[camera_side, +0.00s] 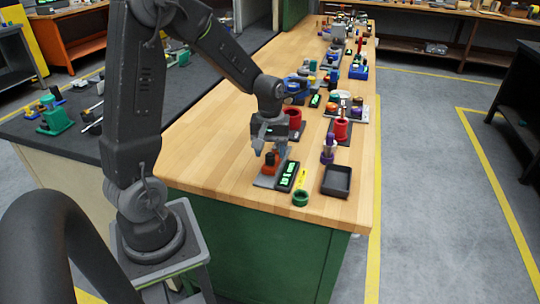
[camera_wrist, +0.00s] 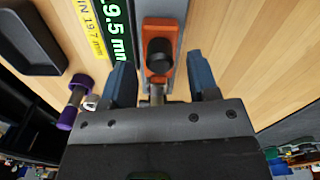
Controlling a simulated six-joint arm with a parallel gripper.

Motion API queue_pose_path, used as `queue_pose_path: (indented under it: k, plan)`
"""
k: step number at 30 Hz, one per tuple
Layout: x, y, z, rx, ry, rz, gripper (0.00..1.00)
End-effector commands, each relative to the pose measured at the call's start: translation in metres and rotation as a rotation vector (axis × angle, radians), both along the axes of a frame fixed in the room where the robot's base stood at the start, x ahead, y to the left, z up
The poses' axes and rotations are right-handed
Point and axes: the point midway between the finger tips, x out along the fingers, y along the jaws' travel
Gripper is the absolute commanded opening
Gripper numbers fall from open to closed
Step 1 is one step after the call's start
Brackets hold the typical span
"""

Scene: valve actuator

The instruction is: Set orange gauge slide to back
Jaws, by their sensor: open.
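The orange gauge slide (camera_wrist: 157,75) with a dark round knob sits on a grey rail (camera_wrist: 170,20) in the wrist view. It also shows as an orange block (camera_side: 270,162) on a grey plate in the side view. My gripper (camera_wrist: 163,82) is open, with one blue-grey finger on each side of the slide, both apart from it. In the side view my gripper (camera_side: 270,150) is low over the slide and partly hides it. A black display (camera_wrist: 116,32) with green digits reading about 9.5 mm, its start cut off, lies beside the rail.
Red holders and several other items crowd the bench farther back. The left front of the wooden bench top is clear.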

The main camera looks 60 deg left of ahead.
Motion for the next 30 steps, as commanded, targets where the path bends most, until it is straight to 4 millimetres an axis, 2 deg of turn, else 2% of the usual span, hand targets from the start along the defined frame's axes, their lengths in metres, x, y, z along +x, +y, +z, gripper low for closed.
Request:
queue_pose_path:
  k: [3,6,16,30]
  plan:
    - [0.000,0.000,-0.014,-0.001,0.002,0.000,0.55]
    - [0.000,0.000,-0.020,0.000,0.001,0.000,0.55]
    - [0.000,0.000,-0.022,0.001,-0.001,0.000,0.54]
    - [0.000,0.000,-0.022,0.001,-0.001,0.000,0.09]
